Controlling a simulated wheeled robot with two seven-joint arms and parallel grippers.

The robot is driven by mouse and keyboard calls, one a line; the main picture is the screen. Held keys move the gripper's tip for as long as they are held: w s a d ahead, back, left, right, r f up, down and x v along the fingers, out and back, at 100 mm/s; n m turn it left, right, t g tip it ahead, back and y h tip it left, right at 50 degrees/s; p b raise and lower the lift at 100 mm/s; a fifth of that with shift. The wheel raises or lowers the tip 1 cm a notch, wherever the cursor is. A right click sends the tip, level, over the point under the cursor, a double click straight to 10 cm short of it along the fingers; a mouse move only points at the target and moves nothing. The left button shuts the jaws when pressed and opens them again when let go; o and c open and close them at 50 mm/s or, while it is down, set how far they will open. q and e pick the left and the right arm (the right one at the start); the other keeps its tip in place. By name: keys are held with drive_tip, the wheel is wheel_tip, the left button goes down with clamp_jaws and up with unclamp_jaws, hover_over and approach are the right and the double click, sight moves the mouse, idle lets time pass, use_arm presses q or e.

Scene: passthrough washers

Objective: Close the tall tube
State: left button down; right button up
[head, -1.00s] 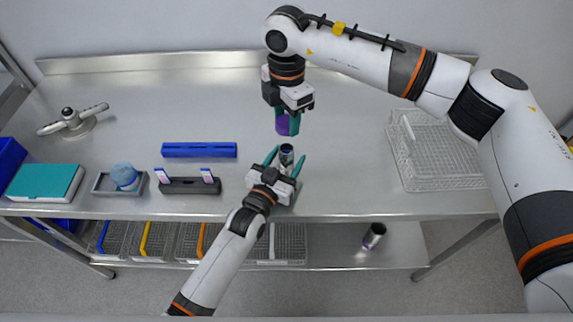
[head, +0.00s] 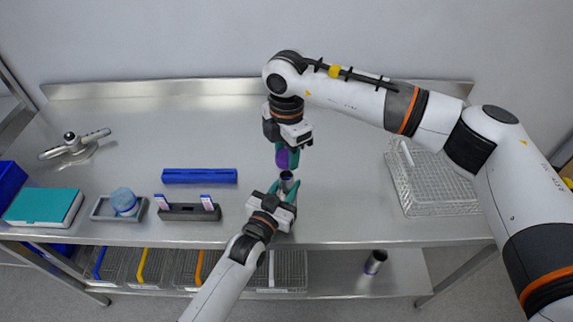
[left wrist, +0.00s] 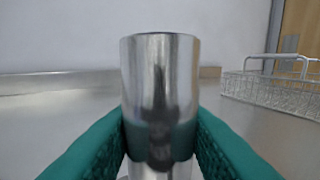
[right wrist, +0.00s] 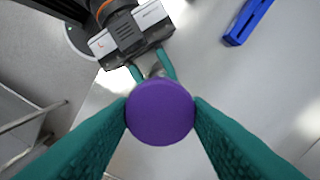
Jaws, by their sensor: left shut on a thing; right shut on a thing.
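The tall tube (head: 287,177) is a shiny metal cylinder, upright on the table, and its open mouth faces up. My left gripper (head: 285,190) is shut on it from the front; the left wrist view shows the tube (left wrist: 160,85) between the green fingers. My right gripper (head: 288,157) is shut on a purple cap (head: 283,159) and holds it above the tube's mouth, apart from it. In the right wrist view the round cap (right wrist: 160,111) sits between the fingers and hides most of the tube.
A wire basket (head: 430,180) stands at the right. A blue bar (head: 200,176), a dark rack (head: 188,212) with small pieces, a grey tray (head: 100,209) with a blue round thing and a teal-topped box (head: 44,206) lie left. Another metal cylinder (head: 375,262) stands on the lower shelf.

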sight(286, 178)
drive_tip(key=shift+f, duration=1.45)
drive_tip(key=shift+f, duration=0.1)
drive_tip(key=shift+f, duration=0.8)
drive_tip(key=shift+f, duration=0.6)
drive_tip(key=m, duration=1)
drive_tip(key=o, duration=1)
drive_tip(key=shift+c, duration=0.2)
drive_tip(key=shift+r, duration=0.15)
